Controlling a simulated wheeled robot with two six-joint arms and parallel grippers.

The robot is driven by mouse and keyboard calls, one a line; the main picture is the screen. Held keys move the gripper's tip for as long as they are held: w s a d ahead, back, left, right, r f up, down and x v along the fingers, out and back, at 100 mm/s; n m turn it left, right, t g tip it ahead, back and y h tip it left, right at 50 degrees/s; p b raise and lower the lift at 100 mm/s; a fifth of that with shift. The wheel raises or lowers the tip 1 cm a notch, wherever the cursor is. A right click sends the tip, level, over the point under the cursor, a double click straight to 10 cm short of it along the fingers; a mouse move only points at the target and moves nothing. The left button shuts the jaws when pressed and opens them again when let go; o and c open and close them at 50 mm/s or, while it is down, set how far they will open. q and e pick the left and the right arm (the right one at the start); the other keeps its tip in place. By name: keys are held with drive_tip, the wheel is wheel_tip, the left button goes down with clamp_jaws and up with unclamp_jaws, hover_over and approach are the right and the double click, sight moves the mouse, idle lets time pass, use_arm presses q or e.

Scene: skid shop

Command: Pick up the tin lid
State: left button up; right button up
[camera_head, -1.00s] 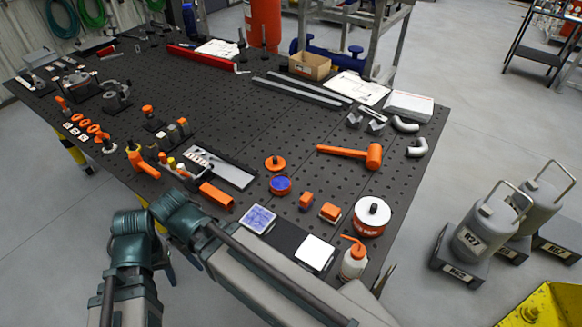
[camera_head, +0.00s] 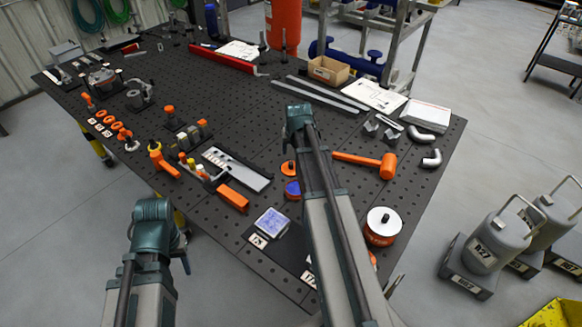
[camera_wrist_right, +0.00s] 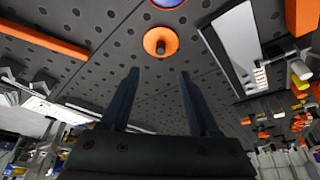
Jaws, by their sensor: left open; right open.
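The tin lid, an orange disc with a dark-centred knob, lies flat on the black perforated table; it shows in the head view (camera_head: 288,168), partly hidden by my right arm, and in the right wrist view (camera_wrist_right: 160,41). An orange tin with blue contents (camera_head: 293,190) is beside it. My right gripper (camera_wrist_right: 159,76) is open and empty; the lid appears between and beyond its fingertips, apart from them. My left gripper (camera_head: 184,258) is open, off the table's near edge.
An orange mallet (camera_head: 370,162) lies right of the lid. A grey plate (camera_head: 238,170) and an orange block (camera_head: 232,197) lie left. A white-lidded round tin (camera_head: 382,226) stands near the right edge. The table's middle (camera_head: 230,110) is mostly clear.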

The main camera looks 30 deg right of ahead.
drive_tip(key=b, duration=0.8)
hover_over(291, 164)
drive_tip(key=s, duration=0.3)
drive_tip(key=f, duration=0.5)
drive_tip(key=a+f, duration=0.1)
drive_tip(key=f, duration=0.1)
drive_tip(key=shift+w+f, duration=0.25)
drive_tip(key=shift+f, duration=0.15)
drive_tip(key=shift+w+d+f, duration=0.1)
drive_tip(key=shift+w, duration=0.05)
drive_tip(key=shift+f, duration=0.1)
drive_tip(key=b+x, duration=0.4)
drive_tip(key=x, duration=0.1)
drive_tip(key=shift+w+b, duration=0.1)
drive_tip(key=shift+b, duration=0.3)
clamp_jaws()
